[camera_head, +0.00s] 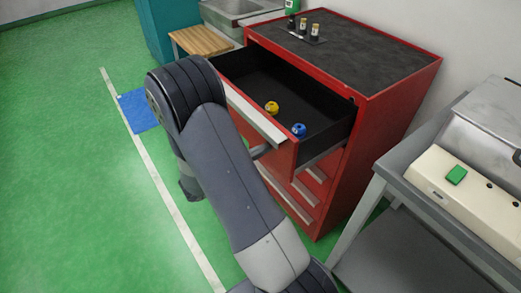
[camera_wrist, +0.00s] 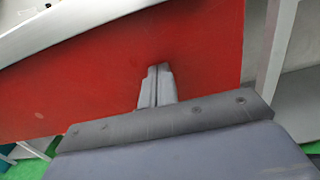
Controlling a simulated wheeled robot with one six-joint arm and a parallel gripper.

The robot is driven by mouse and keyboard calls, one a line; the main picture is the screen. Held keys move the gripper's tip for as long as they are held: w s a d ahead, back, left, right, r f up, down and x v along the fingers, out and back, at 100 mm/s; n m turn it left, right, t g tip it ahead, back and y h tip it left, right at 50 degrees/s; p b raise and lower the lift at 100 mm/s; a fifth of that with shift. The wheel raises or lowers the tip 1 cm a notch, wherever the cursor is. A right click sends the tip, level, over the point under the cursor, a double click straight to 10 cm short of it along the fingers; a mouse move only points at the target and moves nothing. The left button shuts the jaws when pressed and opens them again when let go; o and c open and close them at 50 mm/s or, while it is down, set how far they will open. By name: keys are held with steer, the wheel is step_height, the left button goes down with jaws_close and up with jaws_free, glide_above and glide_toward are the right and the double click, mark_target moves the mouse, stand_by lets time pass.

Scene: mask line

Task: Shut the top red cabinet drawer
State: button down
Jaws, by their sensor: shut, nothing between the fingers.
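The top drawer (camera_head: 302,97) of the red cabinet (camera_head: 385,122) is pulled well out, with its black inside showing. A yellow item (camera_head: 272,108) and a blue item (camera_head: 299,130) lie in it. A pale handle strip (camera_head: 254,114) runs along the drawer's front edge. In the wrist view my gripper (camera_wrist: 158,68) is shut and empty, with its fingertips in front of a red panel (camera_wrist: 85,90), apparently the drawer front, below a pale strip (camera_wrist: 50,30). I cannot tell whether the tips touch it. In the head view my arm largely hides the gripper.
Small dark bottles (camera_head: 303,26) stand on the cabinet's dark top. A grey bench (camera_head: 440,225) with a cream device (camera_head: 465,190) stands close on the right. A wooden stool (camera_head: 202,40) and a sink (camera_head: 240,8) are behind. The green floor at left is mostly clear, with a blue mat (camera_head: 138,110).

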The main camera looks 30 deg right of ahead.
steer(key=shift+d, duration=0.1)
steer(key=d+b, duration=0.1)
steer(key=d, duration=1.5)
steer(key=d+b, duration=0.1)
steer(key=d, duration=0.7)
steer(key=shift+w+b, duration=0.35)
steer(key=shift+d+r, duration=0.15)
steer(key=shift+d, duration=0.05)
steer(key=shift+r, duration=0.1)
steer(key=shift+w, duration=0.1)
steer(key=shift+a, duration=0.2)
steer(key=a, duration=1.4)
steer(key=shift+s+f+b, duration=0.25)
steer(key=shift+s+b, duration=0.05)
steer(key=shift+b, duration=0.05)
